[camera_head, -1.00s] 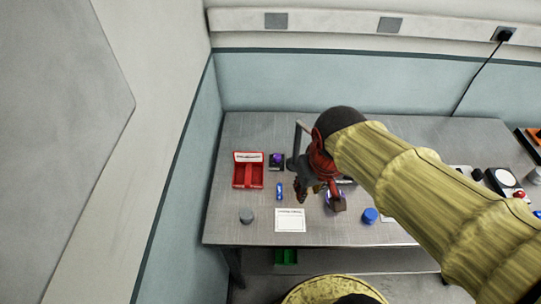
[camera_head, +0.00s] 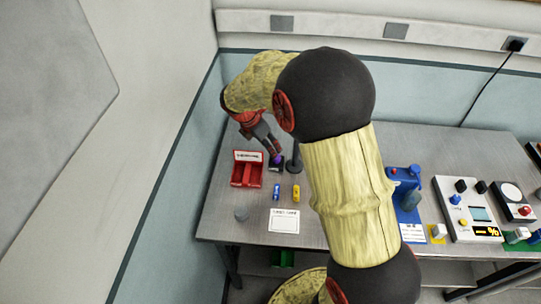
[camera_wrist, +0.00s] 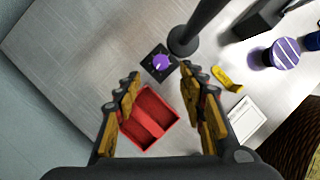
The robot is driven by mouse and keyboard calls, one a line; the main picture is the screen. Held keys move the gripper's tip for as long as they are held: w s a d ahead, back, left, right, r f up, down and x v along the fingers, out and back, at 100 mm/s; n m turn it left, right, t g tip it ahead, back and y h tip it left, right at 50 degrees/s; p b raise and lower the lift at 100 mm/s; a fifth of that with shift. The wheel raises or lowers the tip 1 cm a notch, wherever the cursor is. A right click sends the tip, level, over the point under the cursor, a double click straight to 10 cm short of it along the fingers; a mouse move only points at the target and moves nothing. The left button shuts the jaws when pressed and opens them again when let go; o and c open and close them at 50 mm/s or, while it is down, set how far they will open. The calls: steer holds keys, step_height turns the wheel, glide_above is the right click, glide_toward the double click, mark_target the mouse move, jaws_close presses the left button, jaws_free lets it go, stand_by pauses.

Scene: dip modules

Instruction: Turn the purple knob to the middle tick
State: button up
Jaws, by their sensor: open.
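The purple knob (camera_wrist: 161,62) sits on a small dark square base on the table, with white marks around it too small to read. Which tick it points to I cannot tell. The knob also shows small in the head view (camera_head: 277,158), just under my gripper (camera_head: 272,147). In the wrist view my gripper (camera_wrist: 160,72) is open and empty. Its two fingers stand apart, with the knob lying between and beyond the tips. I see no contact with the knob.
A red two-part box (camera_wrist: 150,118) lies beside the knob. A dark post on a round base (camera_wrist: 183,41) stands close on the other side. A yellow piece (camera_wrist: 228,80), a white card (camera_wrist: 240,118) and a purple-topped cylinder (camera_wrist: 285,52) lie farther right.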

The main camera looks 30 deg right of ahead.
mark_target(277, 159)
steer(key=b+x, duration=0.2)
steer(key=x, duration=0.5)
steer(key=shift+d+f, duration=0.15)
steer(key=shift+f, duration=0.25)
steer(key=shift+c, duration=1.2)
steer(key=c, duration=0.8)
jaws_close()
